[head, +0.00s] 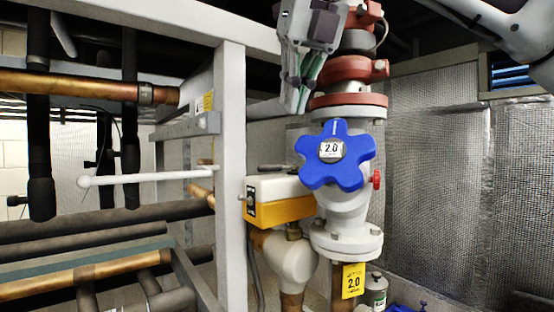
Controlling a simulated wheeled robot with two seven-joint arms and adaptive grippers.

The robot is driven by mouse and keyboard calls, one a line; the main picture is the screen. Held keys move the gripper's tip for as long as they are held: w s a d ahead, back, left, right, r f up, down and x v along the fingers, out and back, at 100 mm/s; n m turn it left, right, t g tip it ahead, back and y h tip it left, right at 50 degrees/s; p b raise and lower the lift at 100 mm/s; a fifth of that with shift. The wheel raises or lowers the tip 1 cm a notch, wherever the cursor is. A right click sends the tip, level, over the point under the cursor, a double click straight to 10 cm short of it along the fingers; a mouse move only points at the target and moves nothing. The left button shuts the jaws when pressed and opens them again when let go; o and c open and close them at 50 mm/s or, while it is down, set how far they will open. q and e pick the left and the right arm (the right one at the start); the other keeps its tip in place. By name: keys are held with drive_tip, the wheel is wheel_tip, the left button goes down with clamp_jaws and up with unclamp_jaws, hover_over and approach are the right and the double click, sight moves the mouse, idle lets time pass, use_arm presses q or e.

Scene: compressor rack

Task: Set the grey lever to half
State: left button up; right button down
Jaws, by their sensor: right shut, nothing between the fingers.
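A pale grey lever (145,178) with a round knob at its left end shows at the left. It lies nearly level, and its right end meets the rack near the grey upright. My right gripper (301,108) is at the top middle, fingers pointing down and shut with nothing between them. My left gripper is not in view.
A blue star handwheel (338,173) marked 2.0 sits on a pale valve. A yellow and white box (281,203) with a dark bar on top is beside it. A grey upright (232,180) stands between lever and valve. Copper and dark pipes surround the lever.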

drive_tip(key=shift+s, duration=0.15)
approach(278, 168)
wheel_tip(278, 168, down, 4)
drive_tip(key=s+a, duration=0.1)
drive_tip(key=s, duration=0.1)
drive_tip(key=shift+w+a+f+p, duration=0.45)
drive_tip(key=shift+w+f+p, duration=0.25)
drive_tip(key=shift+w+p, duration=0.15)
drive_tip(key=shift+w+a+f+p, duration=0.25)
drive_tip(key=shift+w+f+p, duration=0.05)
drive_tip(key=shift+w+f, duration=0.3)
